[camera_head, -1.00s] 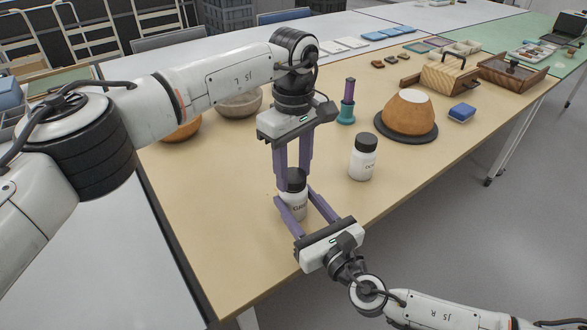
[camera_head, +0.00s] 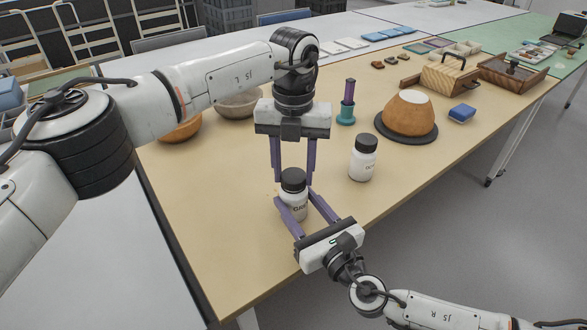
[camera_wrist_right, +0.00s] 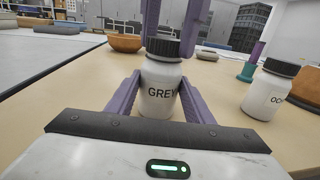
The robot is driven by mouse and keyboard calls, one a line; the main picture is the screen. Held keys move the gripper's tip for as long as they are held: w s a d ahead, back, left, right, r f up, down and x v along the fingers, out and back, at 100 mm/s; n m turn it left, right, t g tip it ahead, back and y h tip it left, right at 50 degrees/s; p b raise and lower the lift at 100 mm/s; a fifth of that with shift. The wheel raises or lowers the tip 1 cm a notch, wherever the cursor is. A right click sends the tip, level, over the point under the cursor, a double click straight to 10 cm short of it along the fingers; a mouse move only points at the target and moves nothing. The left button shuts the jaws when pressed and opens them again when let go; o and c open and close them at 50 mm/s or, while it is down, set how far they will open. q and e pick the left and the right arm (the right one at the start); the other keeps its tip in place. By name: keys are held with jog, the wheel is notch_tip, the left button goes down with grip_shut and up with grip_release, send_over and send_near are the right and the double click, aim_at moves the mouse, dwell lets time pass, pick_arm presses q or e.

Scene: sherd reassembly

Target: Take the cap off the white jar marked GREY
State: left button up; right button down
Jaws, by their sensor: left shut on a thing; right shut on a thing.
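The white jar marked GREY (camera_head: 296,210) stands upright near the table's front edge. Its label faces the camera in the right wrist view (camera_wrist_right: 158,92). Its black ribbed cap (camera_head: 293,176) sits on top of the jar, with no clear gap below it. My left gripper (camera_head: 293,181) comes from above and is shut on the cap, one finger on each side. My right gripper (camera_head: 294,196) comes low from the front and is shut around the jar's body. Its fingers show on both sides of the jar in the right wrist view.
A second white jar (camera_head: 361,166) with a black cap stands to the right, its label partly readable. Behind it are a teal and purple tool (camera_head: 346,105), an orange pot on a dark disc (camera_head: 408,113) and a blue block (camera_head: 462,113). Bowls (camera_head: 238,104) stand behind my left arm.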

pick_arm(q)
jog(key=n, duration=0.4)
jog(key=shift+n, duration=0.3)
pick_arm(e)
jog(key=shift+d, duration=0.1)
pick_arm(q)
jog(key=n, duration=0.8)
jog(key=shift+n, duration=0.4)
jog(key=n, duration=0.4)
jog(key=shift+r, duration=0.1)
jog(key=shift+r, duration=0.2)
jog(key=shift+r, duration=0.9)
